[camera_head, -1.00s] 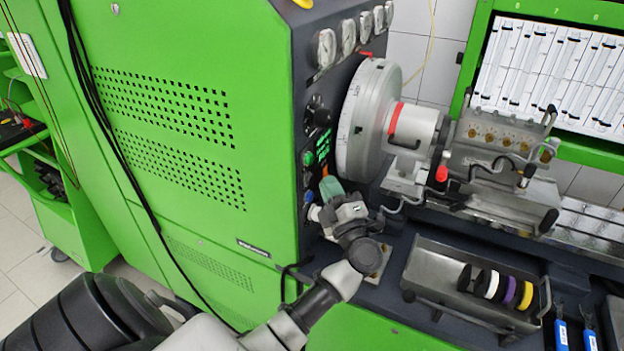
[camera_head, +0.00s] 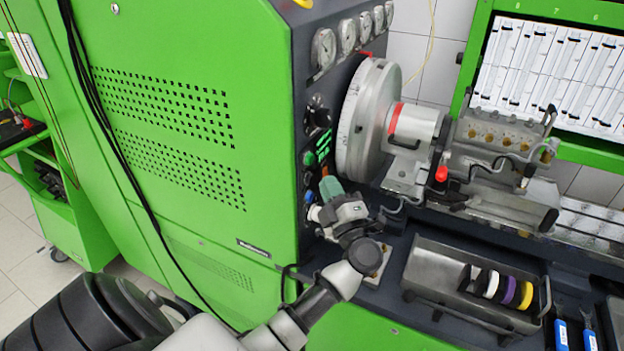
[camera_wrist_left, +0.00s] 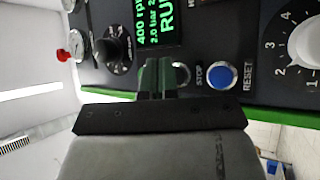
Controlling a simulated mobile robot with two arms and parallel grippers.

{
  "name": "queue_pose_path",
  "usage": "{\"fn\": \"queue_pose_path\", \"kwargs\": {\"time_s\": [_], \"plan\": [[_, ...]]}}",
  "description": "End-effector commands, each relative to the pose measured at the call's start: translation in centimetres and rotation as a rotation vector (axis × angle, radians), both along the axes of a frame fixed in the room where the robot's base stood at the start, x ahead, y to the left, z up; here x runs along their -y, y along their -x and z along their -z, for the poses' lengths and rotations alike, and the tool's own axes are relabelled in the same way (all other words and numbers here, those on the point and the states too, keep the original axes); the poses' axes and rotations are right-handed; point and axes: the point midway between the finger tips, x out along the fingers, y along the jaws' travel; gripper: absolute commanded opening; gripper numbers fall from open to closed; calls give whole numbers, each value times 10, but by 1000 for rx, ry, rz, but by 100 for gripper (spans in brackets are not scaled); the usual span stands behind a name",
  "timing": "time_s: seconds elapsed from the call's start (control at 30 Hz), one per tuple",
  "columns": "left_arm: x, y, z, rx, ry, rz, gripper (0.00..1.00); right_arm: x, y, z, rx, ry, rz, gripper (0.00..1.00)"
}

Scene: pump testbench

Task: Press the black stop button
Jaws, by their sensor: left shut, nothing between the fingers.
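The stop button (camera_wrist_left: 183,73) shows in the left wrist view only as part of its silver ring, beside the STOP label. Its face is mostly hidden behind the fingers of my left gripper (camera_wrist_left: 157,76). The fingers are shut and empty, with their tips at the panel over the button. I cannot tell whether they touch it. In the head view my left gripper (camera_head: 329,188) is at the lower part of the dark control panel. The stop button cannot be made out there. My right gripper is not in view.
The blue reset button (camera_wrist_left: 222,76) is right of the STOP label. A numbered dial (camera_wrist_left: 302,45) is farther right. The display (camera_wrist_left: 155,22) reads RUN with green text. A black knob (camera_wrist_left: 114,45) is to the left. The large grey disc (camera_head: 366,120) stands right of the panel.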

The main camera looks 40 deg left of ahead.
Motion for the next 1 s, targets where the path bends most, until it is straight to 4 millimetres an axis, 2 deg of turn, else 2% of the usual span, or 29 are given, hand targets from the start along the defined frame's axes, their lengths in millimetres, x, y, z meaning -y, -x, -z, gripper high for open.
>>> {"fn": "queue_pose_path", "kwargs": {"time_s": [1.0], "plan": [[-11,3,0,-1,0,0,0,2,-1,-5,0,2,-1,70]]}}
